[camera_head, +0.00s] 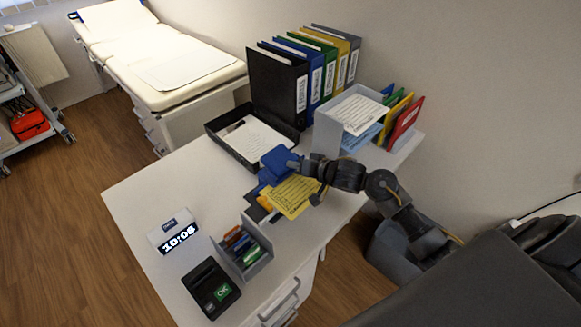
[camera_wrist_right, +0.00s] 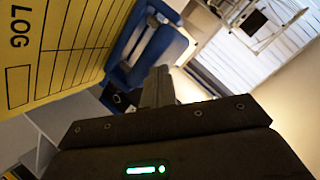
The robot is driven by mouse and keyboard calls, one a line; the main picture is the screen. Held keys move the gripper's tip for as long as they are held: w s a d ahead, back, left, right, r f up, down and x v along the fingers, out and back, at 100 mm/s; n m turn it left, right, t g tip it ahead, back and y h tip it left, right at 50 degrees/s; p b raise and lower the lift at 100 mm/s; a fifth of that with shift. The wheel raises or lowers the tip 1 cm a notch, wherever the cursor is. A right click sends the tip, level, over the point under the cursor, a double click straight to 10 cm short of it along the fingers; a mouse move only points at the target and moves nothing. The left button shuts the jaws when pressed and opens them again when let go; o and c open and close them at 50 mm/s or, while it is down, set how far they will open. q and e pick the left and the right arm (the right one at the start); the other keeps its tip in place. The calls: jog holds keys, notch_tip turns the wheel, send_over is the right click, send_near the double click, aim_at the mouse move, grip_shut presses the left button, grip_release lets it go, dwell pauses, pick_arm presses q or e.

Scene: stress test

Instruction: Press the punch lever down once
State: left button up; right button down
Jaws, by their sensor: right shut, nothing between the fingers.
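The blue punch (camera_head: 275,162) stands on the white desk, just in front of the black tray. Its lever is the broad blue top part, and the punch also shows in the wrist view (camera_wrist_right: 133,50), partly behind my fingers. A yellow log sheet (camera_head: 294,197) lies at the punch's near side and fills the upper left of the wrist view (camera_wrist_right: 60,45). My right gripper (camera_head: 294,164) is shut and empty, with its tips at the right side of the lever. I cannot tell whether they touch it. My left gripper is not in view.
A black document tray (camera_head: 219,140) and binders (camera_head: 277,88) stand behind the punch. A grey file holder (camera_head: 326,134) is close to my right arm. The desk's left part is clear.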

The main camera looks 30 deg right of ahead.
jog(key=shift+s+a+f, duration=0.1)
jog(key=shift+s+f, duration=0.05)
jog(key=shift+f, duration=0.25)
jog(key=shift+s+a+f, duration=0.1)
jog(key=shift+s+f, duration=0.05)
jog(key=shift+f, duration=0.25)
dwell(0.5)
jog(key=shift+w+r+p, duration=0.1)
jog(key=shift+r+p, duration=0.5)
jog(key=shift+p, duration=0.35)
jog(key=shift+w, duration=0.1)
jog(key=shift+d+r, duration=0.1)
jog(key=shift+r, duration=0.05)
jog(key=shift+r, duration=0.15)
jog(key=shift+r+p, duration=0.15)
jog(key=shift+p, duration=0.15)
jog(key=r+p, duration=0.1)
jog(key=p, duration=0.1)
jog(key=s+r+p, duration=0.1)
jog(key=r+p, duration=0.2)
jog(key=p, duration=0.1)
jog(key=shift+s+d+r, duration=0.2)
jog(key=shift+s+d, duration=0.05)
jog(key=shift+d, duration=0.1)
